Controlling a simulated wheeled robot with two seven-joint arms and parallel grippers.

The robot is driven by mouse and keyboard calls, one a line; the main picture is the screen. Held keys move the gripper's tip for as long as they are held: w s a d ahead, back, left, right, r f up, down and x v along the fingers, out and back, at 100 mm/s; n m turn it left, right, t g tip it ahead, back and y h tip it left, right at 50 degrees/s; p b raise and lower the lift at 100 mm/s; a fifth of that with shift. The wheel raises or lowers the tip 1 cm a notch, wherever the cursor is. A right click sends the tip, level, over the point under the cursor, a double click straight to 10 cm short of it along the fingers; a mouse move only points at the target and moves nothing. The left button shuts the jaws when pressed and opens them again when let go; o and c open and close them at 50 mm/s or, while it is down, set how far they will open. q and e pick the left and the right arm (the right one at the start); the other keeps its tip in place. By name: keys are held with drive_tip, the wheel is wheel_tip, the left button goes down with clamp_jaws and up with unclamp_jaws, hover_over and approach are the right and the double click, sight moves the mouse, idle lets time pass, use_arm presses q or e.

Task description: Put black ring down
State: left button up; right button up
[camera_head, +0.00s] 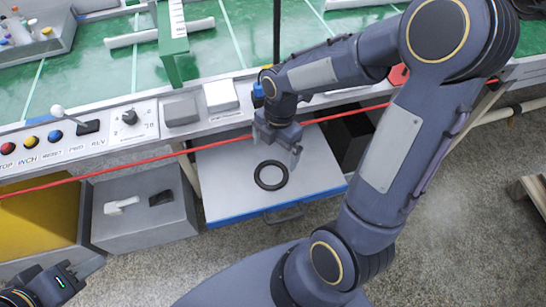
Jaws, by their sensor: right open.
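The black ring (271,175) lies flat on the light top of the pulled-out blue-edged drawer (225,180). My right gripper (277,150) is just above and behind the ring in the picture, with its fingers spread apart and nothing between them. It looks apart from the ring, though the exact height gap cannot be told. My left gripper (82,272) is at the bottom left corner, partly cut off by the frame, far from the ring. Whether its jaws are open cannot be made out.
A red cord (110,170) runs across in front of the control panel (130,125). A grey bin (145,215) with a white and a black part stands left of the drawer. A yellow-sided box (40,230) is further left. The drawer top around the ring is clear.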

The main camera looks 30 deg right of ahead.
drive_tip(key=s+a+r+m+t+y, duration=0.1)
drive_tip(key=s+r+m+t, duration=0.2)
drive_tip(key=s+r+m, duration=0.3)
drive_tip(key=s+a+r+m+t+y, duration=0.1)
drive_tip(key=s+r+m+t, duration=0.2)
drive_tip(key=m, duration=1.4)
drive_tip(key=s+r, duration=0.3)
drive_tip(key=shift+s+a+r, duration=0.15)
drive_tip(key=shift+s+a, duration=0.15)
drive_tip(key=shift+r+p, duration=0.1)
drive_tip(key=shift+p, duration=0.2)
